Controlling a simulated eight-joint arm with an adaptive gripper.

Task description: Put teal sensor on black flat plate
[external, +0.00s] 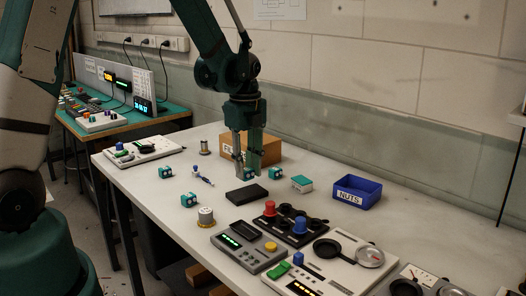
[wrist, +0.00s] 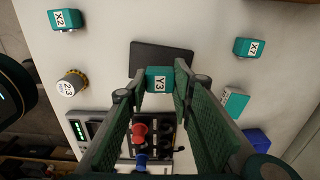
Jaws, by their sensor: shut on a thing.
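My gripper (external: 247,172) is shut on a teal sensor block labelled Y3 (wrist: 159,80), seen between the fingertips in the wrist view. In the external view the block is mostly hidden by the fingers. The black flat plate (external: 247,194) lies on the table below and slightly in front of the gripper. In the wrist view the plate (wrist: 150,55) shows beyond the block, partly covered by it and the fingers. The block appears held above the table. The plate's visible surface is bare.
Teal blocks X2 (wrist: 64,20) and X7 (wrist: 247,47) lie either side of the plate. A teal-and-white box (external: 302,184) and blue NUTS bin (external: 357,190) stand right. A cardboard box (external: 265,147) is behind; a brass knob (external: 206,217) and control panels (external: 248,245) are in front.

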